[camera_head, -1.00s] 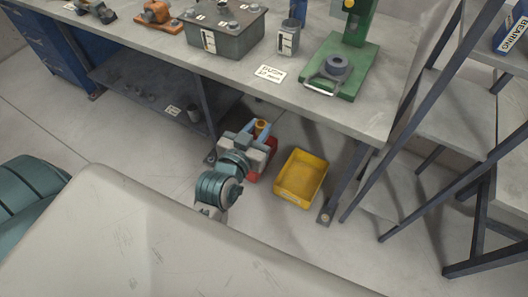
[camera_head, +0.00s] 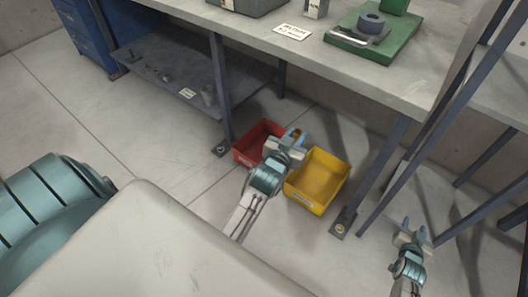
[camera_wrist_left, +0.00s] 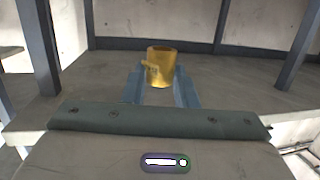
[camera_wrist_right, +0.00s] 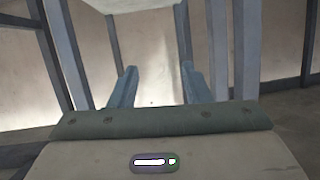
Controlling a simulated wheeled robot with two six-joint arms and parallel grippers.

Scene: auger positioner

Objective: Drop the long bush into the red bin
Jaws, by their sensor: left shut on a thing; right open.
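The bush (camera_wrist_left: 161,68) is a gold, hollow cylinder with a small tab on its side, held between my left fingertips in the left wrist view. It is mostly hidden in the head view. My left gripper (camera_head: 296,137) is shut on it, near the gap between the two bins in the picture. The red bin (camera_head: 242,157) stands on the floor under the bench, partly covered by my left gripper. My right gripper (camera_head: 412,227) is open and empty at the lower right, and its parted fingers show in the right wrist view (camera_wrist_right: 158,88).
A yellow bin (camera_head: 327,194) sits on the floor just right of the red bin. Bench legs (camera_head: 221,90) stand on both sides of the bins. The low shelf (camera_head: 170,82) holds small parts. A rack (camera_head: 470,180) rises at the right. Floor at left is clear.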

